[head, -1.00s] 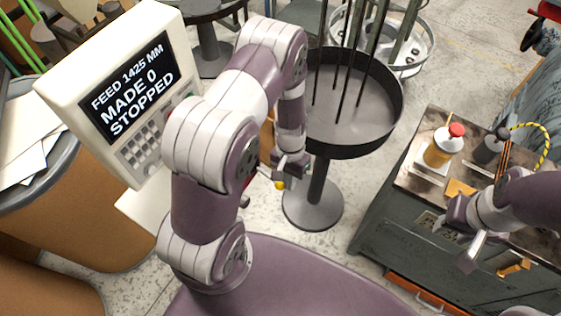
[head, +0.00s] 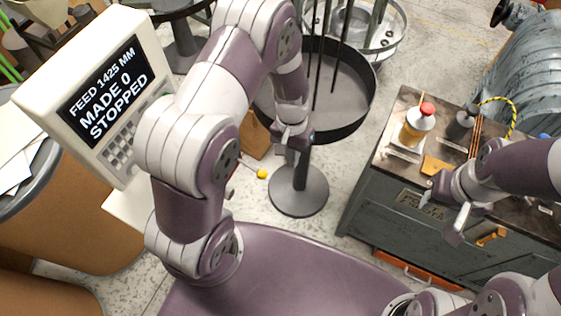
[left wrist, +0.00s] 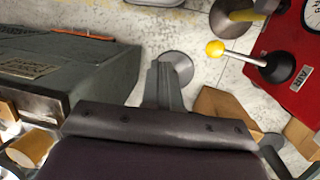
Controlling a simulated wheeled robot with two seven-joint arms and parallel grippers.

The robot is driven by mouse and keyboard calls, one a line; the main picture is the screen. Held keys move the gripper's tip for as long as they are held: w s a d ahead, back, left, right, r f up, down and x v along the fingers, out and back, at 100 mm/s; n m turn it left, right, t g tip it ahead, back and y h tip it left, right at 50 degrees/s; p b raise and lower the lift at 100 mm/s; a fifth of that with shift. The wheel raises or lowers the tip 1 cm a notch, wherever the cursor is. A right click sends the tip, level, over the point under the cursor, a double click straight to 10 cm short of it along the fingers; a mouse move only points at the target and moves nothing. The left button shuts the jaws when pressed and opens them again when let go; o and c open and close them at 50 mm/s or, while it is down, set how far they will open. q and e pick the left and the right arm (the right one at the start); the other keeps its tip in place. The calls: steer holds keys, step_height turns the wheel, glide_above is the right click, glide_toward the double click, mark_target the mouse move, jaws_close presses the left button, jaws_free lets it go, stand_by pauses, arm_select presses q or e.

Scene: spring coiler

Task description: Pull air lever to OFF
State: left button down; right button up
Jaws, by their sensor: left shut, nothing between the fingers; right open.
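The air lever is a thin pale rod with a yellow ball knob (left wrist: 215,48), and it rises from a black boot (left wrist: 276,68) on a red panel (left wrist: 300,98). A plate reading "AIR" (left wrist: 301,77) is on the panel. In the head view the yellow knob (head: 262,173) shows beside my left arm, which hides the panel. My left gripper (head: 287,147) is shut and empty, apart from the knob, up and right of it. In the left wrist view its fingers (left wrist: 165,82) are below and left of the knob. My right gripper (head: 452,215) is open above the grey cabinet's front edge.
A control console (head: 92,88) reads "FEED 1425 MM MADE 0 STOPPED". A black round tray on a stand (head: 355,112) is close behind my left gripper. The grey cabinet (head: 380,215) at right carries bottles, including one with a red cap (head: 419,122). A cardboard box (left wrist: 222,112) is below the lever.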

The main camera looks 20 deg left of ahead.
arm_select(q)
steer(key=r, duration=0.1)
steer(key=d+r, duration=0.2)
steer(key=shift+w+r, duration=0.15)
steer(key=shift+w, duration=0.15)
steer(key=shift+w+a, duration=0.1)
